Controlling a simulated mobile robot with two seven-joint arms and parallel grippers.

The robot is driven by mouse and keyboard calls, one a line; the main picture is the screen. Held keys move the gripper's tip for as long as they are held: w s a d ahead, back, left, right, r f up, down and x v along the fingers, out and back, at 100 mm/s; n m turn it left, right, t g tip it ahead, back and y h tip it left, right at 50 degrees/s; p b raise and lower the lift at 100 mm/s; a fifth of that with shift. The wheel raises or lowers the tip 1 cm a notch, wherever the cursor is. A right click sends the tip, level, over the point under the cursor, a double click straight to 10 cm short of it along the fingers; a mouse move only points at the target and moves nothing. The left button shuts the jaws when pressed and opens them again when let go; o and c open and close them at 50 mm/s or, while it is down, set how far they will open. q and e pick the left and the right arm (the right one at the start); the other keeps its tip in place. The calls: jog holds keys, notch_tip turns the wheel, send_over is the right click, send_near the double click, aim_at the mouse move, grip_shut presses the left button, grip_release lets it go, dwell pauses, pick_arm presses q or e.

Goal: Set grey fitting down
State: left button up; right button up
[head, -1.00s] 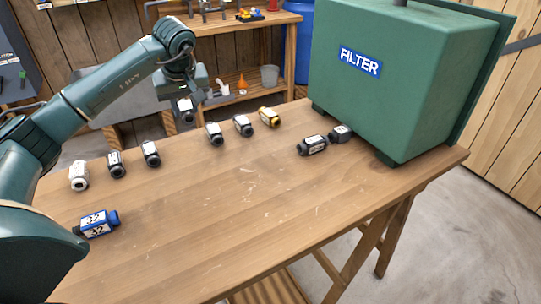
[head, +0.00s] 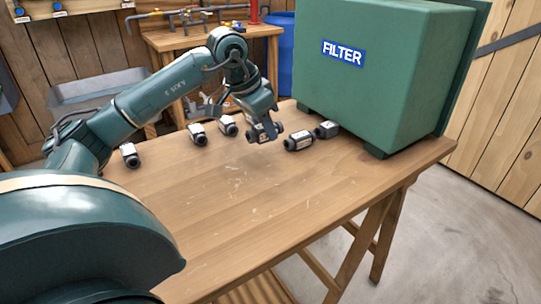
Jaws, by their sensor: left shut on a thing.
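My left gripper (head: 262,118) points down over the back part of the wooden table (head: 235,205). It is shut on a grey fitting (head: 264,133) with dark ends and a pale label. The fitting is low over the table; I cannot tell whether it touches. Just to its right lies a black fitting with a white label (head: 299,141), and beyond that a dark grey fitting (head: 326,129) lies by the filter box (head: 395,85). My right gripper is not in view.
To the left of the held fitting stand similar fittings (head: 228,125), (head: 197,135) and (head: 130,155) in a loose row. The large green filter box fills the back right of the table. The table's middle and front are clear. A workbench (head: 215,30) stands behind.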

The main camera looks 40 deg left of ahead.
aim_at(265, 160)
pick_arm(q)
notch_tip(265, 160, down, 2)
jog(key=shift+f, duration=0.4)
notch_tip(265, 160, down, 2)
jog(key=shift+f+b, duration=0.15)
jog(key=shift+b, duration=0.45)
jog(key=shift+f, duration=0.4)
jog(key=shift+r, duration=0.1)
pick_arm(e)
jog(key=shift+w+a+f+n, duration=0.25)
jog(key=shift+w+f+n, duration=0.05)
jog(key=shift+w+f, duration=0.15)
pick_arm(q)
jog(key=shift+f, duration=0.2)
jog(key=o, duration=1)
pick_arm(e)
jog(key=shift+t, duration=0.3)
